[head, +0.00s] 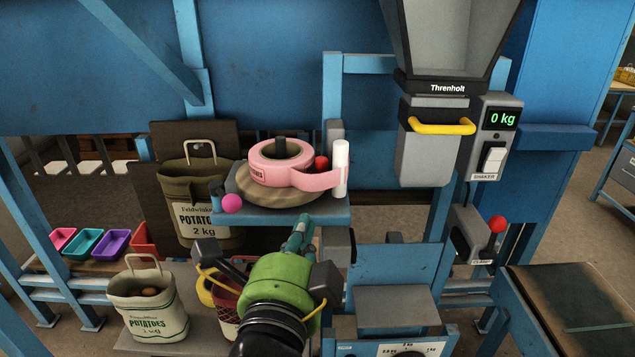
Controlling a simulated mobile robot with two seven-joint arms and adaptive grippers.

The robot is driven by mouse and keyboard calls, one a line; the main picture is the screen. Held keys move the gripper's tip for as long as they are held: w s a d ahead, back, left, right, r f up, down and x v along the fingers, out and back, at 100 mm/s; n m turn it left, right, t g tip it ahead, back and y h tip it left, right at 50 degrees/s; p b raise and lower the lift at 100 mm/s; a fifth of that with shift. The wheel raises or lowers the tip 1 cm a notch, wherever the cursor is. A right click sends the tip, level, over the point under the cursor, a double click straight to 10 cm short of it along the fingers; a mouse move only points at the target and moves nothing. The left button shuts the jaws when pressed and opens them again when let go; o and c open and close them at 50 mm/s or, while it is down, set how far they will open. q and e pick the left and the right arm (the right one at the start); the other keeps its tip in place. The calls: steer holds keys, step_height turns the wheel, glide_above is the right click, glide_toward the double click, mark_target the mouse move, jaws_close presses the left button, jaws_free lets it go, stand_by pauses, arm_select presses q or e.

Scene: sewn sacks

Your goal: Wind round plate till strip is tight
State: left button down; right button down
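A roll of pink tape (280,162) lies flat on a round tan plate (248,194), around a dark centre post (280,146). Its pink strip (318,181) runs off to the right and reaches an upright white roller (340,168). I cannot tell how taut the strip is. A magenta ball (231,203) shows at the plate's front left, and a red ball (321,162) shows behind the strip. My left gripper (303,225), with a green body and teal fingers, is below the front of the blue shelf, apart from the plate. Its finger opening is unclear. My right gripper is not in view.
The blue shelf (300,212) bears the plate. A dark potato sack (187,230) hangs left of it; a pale sack (150,305) stands lower left. A grey hopper (430,150) with a yellow handle is at right. Coloured trays (112,243) line the left.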

arm_select(q)
steer(key=p, duration=0.2)
glide_toward(323, 171)
steer(key=w, duration=0.6)
steer(key=shift+d+r, duration=0.1)
steer(key=shift+d, duration=0.1)
steer(key=shift+w+d+p, duration=0.1)
steer(key=shift+w+p, duration=0.2)
steer(key=shift+w, duration=0.2)
steer(key=shift+w+d+p, duration=0.35)
steer(key=shift+w, duration=0.1)
